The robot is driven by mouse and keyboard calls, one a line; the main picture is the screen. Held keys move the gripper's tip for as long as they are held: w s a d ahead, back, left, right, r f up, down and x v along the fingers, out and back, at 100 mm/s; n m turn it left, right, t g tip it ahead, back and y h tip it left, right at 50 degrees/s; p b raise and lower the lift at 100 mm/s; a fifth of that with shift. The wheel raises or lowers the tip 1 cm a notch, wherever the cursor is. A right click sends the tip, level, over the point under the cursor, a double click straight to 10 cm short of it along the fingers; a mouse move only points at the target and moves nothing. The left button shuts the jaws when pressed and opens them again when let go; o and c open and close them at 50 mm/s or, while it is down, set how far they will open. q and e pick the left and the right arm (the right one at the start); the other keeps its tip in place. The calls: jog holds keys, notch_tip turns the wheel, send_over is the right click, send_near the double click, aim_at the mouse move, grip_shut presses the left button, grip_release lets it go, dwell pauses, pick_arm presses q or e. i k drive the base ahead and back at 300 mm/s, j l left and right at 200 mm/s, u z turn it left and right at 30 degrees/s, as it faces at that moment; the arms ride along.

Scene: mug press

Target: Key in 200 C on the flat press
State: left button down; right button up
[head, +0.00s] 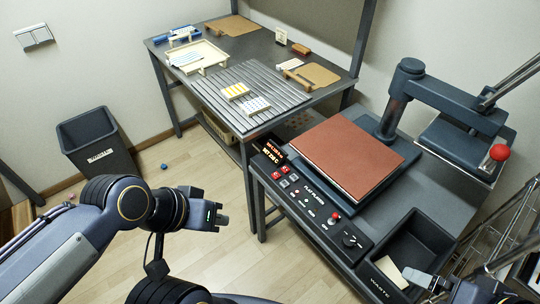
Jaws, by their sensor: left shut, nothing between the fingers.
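The flat press (410,102) stands at the right with its dark head swung aside from a red-brown pad (345,155). Its control panel (312,200) runs along the front edge, with several small red and white buttons. A small display (273,152) sits at the panel's far end, lit with orange text; the lower line looks like a set temperature, too small to read surely. My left gripper (222,215) is shut and empty, over the floor left of the panel and apart from it. My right gripper (415,276) shows partly at the bottom right, near the waste bin; its jaws are unclear.
A waste bin (425,240) is set into the press table, with a pale piece (390,271) by its front. A slatted table (250,88) behind holds trays and small blocks. A black bin (97,145) stands on the floor at left. Open floor lies around my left gripper.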

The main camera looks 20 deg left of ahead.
aim_at(276, 174)
jog(key=i+j+u, duration=0.7)
